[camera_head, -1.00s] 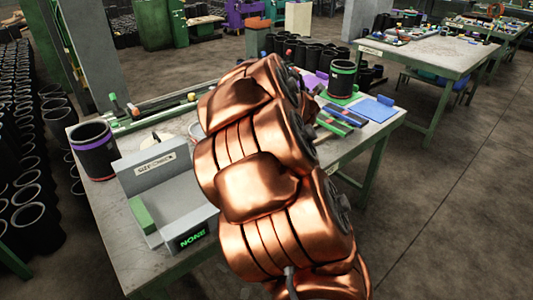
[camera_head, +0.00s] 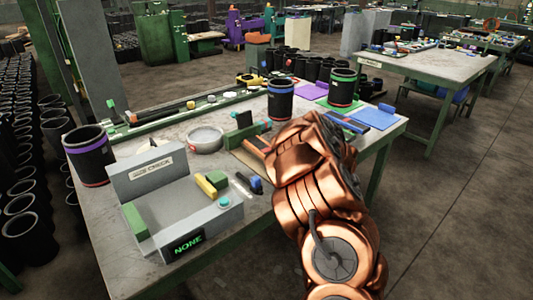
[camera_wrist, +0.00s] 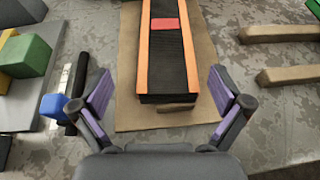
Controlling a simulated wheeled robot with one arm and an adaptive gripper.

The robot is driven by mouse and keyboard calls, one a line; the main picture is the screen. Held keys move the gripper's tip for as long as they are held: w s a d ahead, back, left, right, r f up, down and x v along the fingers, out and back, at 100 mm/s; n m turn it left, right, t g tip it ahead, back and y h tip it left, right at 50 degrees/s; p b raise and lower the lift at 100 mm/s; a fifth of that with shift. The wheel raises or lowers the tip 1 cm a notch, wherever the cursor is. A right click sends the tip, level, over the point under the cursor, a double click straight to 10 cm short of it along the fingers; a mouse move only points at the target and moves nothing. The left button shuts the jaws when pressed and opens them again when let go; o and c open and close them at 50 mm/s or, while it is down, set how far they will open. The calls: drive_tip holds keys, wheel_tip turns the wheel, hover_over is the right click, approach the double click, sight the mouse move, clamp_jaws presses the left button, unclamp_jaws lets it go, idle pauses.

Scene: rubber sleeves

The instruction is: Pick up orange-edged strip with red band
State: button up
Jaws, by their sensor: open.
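The strip with orange edges (camera_wrist: 169,75) shows in the wrist view. It is dark and ribbed, with an orange edge along each long side and a red band across it near the top of the picture. It lies lengthwise on a tan mat (camera_wrist: 127,107). My gripper (camera_wrist: 164,101) is open, with its purple-padded fingers apart, one on each side of the strip's near end. The fingers do not appear to touch the strip. In the head view my copper arm covers much of the mat area, and my gripper is hidden there.
Left of the mat lie a blue-ended black tool (camera_wrist: 73,96) and a grey device bearing green and yellow blocks (camera_wrist: 24,55). Tan bars (camera_wrist: 285,74) lie at right. Banded black sleeves (camera_head: 281,100) stand on the bench, with a grey size-check stand (camera_head: 150,172) at front left.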

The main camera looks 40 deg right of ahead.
sight(267, 152)
drive_tip(key=shift+p+x, duration=0.3)
drive_tip(key=shift+x, duration=0.65)
drive_tip(key=shift+w+d+f+p, duration=0.2)
drive_tip(key=shift+w+p, duration=0.05)
drive_tip(key=shift+w, duration=0.1)
drive_tip(key=shift+w+d+f+p, duration=0.2)
drive_tip(key=shift+w+p, duration=0.05)
drive_tip(key=shift+w, duration=0.15)
drive_tip(key=shift+p+x, duration=0.4)
drive_tip(key=shift+x, duration=0.95)
drive_tip(key=shift+d, duration=0.1)
drive_tip(key=c, duration=1.2)
